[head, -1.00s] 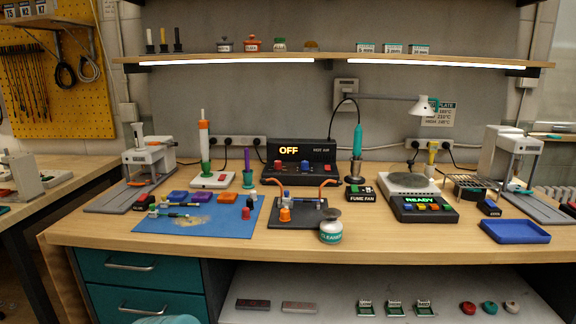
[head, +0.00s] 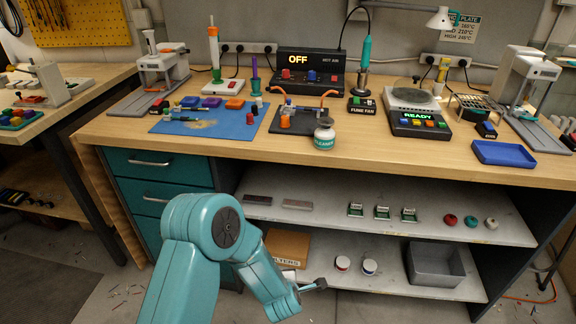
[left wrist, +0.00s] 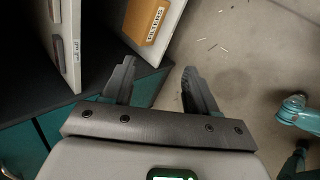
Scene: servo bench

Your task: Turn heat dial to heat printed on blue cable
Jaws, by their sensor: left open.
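The hot air unit (head: 310,88) stands at the back of the bench with its display reading OFF. It has red knobs and a blue knob (head: 312,76) on its front; I cannot read which is the heat dial. I cannot make out a blue cable or any print on one. My left gripper (head: 314,285) hangs low in front of the lower shelf, well below the bench top. In the left wrist view its two fingers (left wrist: 158,70) are apart with nothing between them. My right gripper is not in view.
A black mat (head: 275,127) with orange hooks and a cleaner jar (head: 325,134) stand before the hot air unit. A blue mat (head: 225,127) with parts lies left.

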